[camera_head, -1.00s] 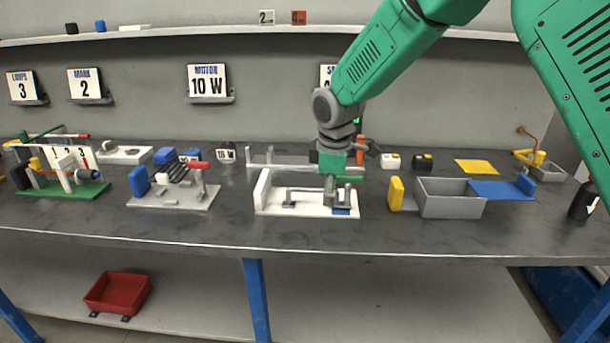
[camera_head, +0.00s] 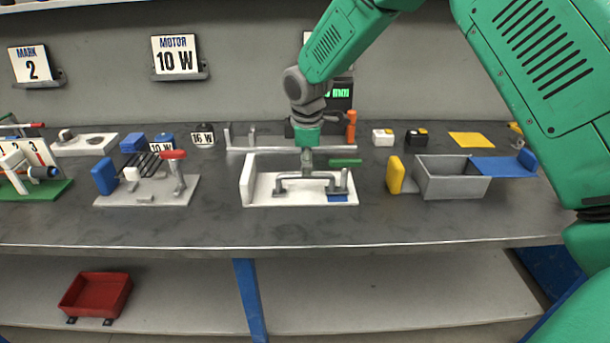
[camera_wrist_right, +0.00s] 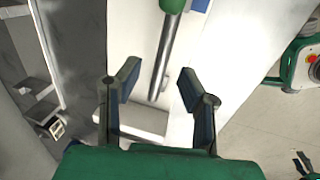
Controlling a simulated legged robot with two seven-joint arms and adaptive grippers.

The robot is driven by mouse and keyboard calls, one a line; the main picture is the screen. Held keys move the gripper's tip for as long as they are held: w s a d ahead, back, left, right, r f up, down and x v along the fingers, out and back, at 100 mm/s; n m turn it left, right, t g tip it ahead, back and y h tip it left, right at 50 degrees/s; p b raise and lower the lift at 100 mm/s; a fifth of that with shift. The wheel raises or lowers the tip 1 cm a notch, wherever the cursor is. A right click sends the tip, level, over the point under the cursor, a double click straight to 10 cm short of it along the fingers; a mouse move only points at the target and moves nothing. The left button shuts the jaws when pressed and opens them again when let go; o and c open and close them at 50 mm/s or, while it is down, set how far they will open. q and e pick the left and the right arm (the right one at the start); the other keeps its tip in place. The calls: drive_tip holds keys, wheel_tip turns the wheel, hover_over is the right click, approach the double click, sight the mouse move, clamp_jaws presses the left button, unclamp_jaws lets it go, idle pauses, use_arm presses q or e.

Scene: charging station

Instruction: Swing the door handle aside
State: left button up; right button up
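A white fixture (camera_head: 262,192) stands at mid-bench with an upright plate at its left end and a low grey U-shaped bar (camera_head: 305,179). A green-gripped lever (camera_head: 345,162) shows at its right, behind the bar. My right gripper (camera_head: 307,166) points down over the middle of the fixture, left of the green grip. In the right wrist view its two fingers (camera_wrist_right: 160,85) are open. A grey rod with a green end (camera_wrist_right: 168,40) runs into the space between the fingertips; contact cannot be told. The left gripper is not in view.
A yellow block (camera_head: 395,175) and a grey open box (camera_head: 453,180) with a blue flap stand to the right. A board with a red-handled lever (camera_head: 178,172) stands to the left. A long grey bar (camera_head: 290,150) lies behind the fixture. Bare bench lies in front.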

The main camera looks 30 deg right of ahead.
wheel_tip(320, 180, down, 3)
drive_tip(key=shift+w+d+r, duration=0.1)
drive_tip(key=shift+d+r, duration=0.05)
drive_tip(key=shift+r, duration=0.05)
drive_tip(key=shift+w+a+f, duration=0.15)
drive_tip(key=shift+a+f, duration=0.1)
drive_tip(key=shift+f, duration=0.2)
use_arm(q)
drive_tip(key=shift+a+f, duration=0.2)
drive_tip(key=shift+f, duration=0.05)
